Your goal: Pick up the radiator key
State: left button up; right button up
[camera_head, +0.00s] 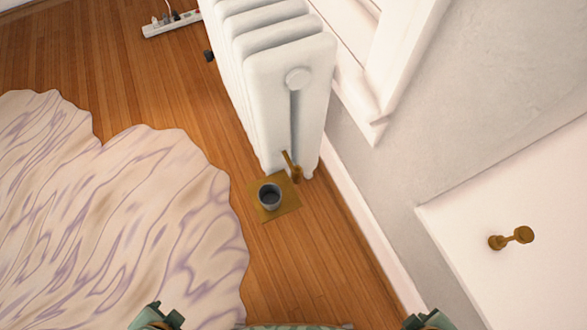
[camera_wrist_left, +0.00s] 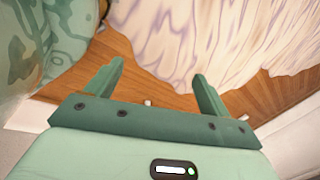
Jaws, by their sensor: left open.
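I cannot make out a radiator key for certain. A small brass piece (camera_head: 291,166) stands tilted at the foot of the white radiator (camera_head: 290,85); it may be the key or a valve part. A dark grey cup (camera_head: 270,195) stands just in front of it on a yellow-brown cloth (camera_head: 285,209) on the floor. My left gripper (camera_wrist_left: 158,70) is open and empty in the left wrist view, with bare floor and rug beyond its fingers. In the head view only green parts of my arms show at the bottom edge; neither gripper's fingers can be made out there.
A pale, wavy-edged rug (camera_head: 120,220) covers the left floor. A power strip (camera_head: 172,24) lies at the back. A white panel (camera_head: 530,180) with a brass knob-like fitting (camera_head: 511,238) is at right. Bare wood floor (camera_head: 300,270) lies in front of the cloth.

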aim_at(523, 235)
jog(key=z, duration=1.75)
jog(key=j, duration=0.1)
